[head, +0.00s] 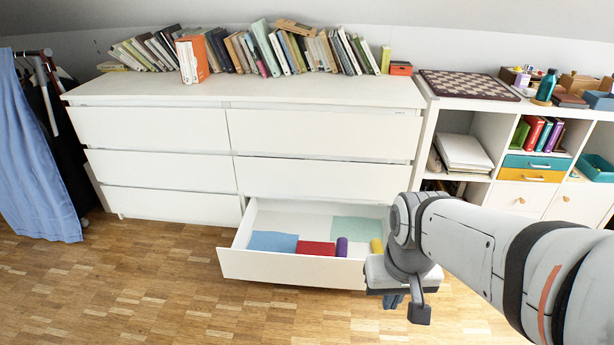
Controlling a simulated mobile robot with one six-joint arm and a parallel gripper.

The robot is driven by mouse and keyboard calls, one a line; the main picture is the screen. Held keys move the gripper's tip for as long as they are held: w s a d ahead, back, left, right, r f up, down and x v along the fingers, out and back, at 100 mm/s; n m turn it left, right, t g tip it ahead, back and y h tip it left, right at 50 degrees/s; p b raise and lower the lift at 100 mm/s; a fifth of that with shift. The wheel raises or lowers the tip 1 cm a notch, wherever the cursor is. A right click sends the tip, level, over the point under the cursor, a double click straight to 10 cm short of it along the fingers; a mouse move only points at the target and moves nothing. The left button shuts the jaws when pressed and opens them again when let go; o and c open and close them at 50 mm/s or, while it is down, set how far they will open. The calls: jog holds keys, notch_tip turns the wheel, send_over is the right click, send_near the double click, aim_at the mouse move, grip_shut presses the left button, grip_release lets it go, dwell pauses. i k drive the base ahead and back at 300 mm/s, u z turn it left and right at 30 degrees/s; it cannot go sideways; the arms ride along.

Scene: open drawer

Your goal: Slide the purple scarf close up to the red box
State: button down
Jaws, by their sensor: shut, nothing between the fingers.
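The purple scarf (342,247) is a small upright-looking roll in the open bottom drawer (290,267), near its front wall. The flat red box (315,248) lies directly to its left. The two look very close together, but I cannot tell whether they touch. My gripper (393,301) is shut and empty, pointing down in front of the drawer's right end, to the right of the scarf and apart from it. My arm and gripper hide the drawer's right front corner.
In the drawer, a blue cloth (272,241) lies left of the red box, a pale green sheet (356,229) behind the scarf, and a yellow item (377,246) to its right. The white dresser (150,132) stands above and behind. Wooden floor (180,300) is clear in front.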

aim_at(342, 243)
jog(key=u, duration=0.25)
jog(key=i, duration=1.5)
jog(key=u, duration=0.05)
